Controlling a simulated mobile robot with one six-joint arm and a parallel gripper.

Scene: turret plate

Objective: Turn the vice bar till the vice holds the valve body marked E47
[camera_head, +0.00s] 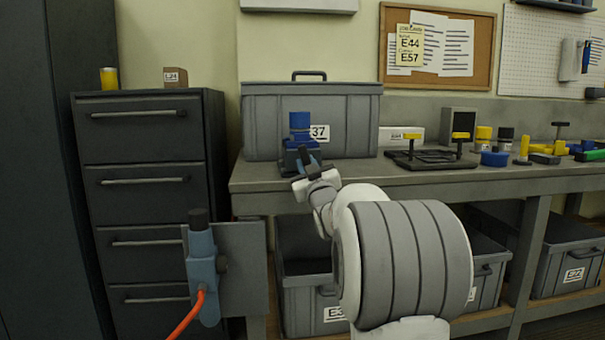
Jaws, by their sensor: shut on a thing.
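The blue vice (289,161) stands at the front left edge of the workbench. A blue valve body (300,121) sits upright at the top of the vice; no E47 mark is readable on it, and I cannot tell how tightly the jaws hold it. My gripper (306,160) reaches in from the lower right to the front of the vice. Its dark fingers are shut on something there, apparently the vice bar. The bar itself is mostly hidden by the fingers and too small to make out.
A grey case (355,120) stands close behind the vice. A black rack (432,161) with yellow-topped parts is to its right on the workbench (375,178). A blue tool with an orange hose (201,272) hangs at lower left. Grey bins (300,300) sit below.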

